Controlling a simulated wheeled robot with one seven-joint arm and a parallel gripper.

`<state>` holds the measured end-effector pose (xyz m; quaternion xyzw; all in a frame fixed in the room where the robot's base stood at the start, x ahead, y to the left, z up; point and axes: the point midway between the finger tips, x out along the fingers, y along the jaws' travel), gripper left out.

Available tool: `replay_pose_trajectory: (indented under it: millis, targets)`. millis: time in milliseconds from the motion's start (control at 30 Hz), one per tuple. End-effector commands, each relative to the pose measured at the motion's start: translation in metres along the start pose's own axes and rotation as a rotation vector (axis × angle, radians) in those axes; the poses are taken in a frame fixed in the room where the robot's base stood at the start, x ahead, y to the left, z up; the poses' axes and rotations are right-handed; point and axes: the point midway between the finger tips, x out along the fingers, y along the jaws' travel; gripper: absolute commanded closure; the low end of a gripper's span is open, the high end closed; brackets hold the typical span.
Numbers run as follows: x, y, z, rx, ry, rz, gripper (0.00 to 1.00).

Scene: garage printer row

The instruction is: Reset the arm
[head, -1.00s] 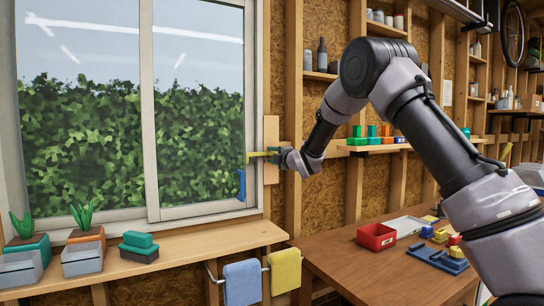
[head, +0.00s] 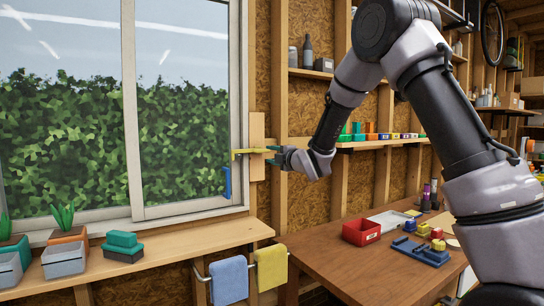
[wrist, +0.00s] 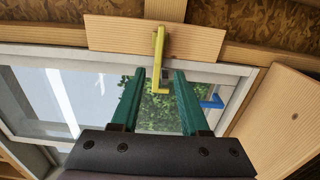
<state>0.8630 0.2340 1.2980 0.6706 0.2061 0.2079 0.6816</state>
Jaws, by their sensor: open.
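My gripper (head: 274,157) is open and empty, just right of a wooden board (head: 257,170) on the wall beside the window. A yellow hook-shaped piece (head: 241,153) sticks out from that board toward the window. In the wrist view, my two green fingers (wrist: 159,74) stand apart. The yellow piece (wrist: 158,48) shows in line with the gap between them, and I see no contact. My arm (head: 345,95) reaches across from the right, bent at the elbow.
The sliding window (head: 138,120) has a blue handle (head: 227,182). A sill shelf (head: 190,243) holds planters and teal blocks. Right are a wall shelf (head: 370,144) with coloured blocks and a workbench (head: 345,265) with a red bin (head: 362,232). Towels (head: 228,280) hang below the sill.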

Motion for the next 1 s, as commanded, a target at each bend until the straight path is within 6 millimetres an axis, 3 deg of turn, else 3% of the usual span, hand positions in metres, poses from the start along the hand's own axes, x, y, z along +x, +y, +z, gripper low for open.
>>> replay_pose_trajectory:
  millis: [367, 467, 533, 667, 800, 1000]
  targets:
    - [-0.004, 0.002, 0.003, 0.010, -0.006, -0.002, 0.55]
    - [-0.015, 0.013, 0.018, 0.078, -0.046, -0.024, 0.55]
    - [-0.033, 0.026, 0.038, 0.177, -0.104, -0.053, 0.55]
    - [-0.088, 0.052, 0.082, 0.458, -0.256, -0.124, 0.55]
    - [-0.165, 0.066, 0.113, 0.800, -0.435, -0.185, 0.55]
    - [-0.285, 0.069, 0.117, 1.279, -0.687, -0.228, 0.55]
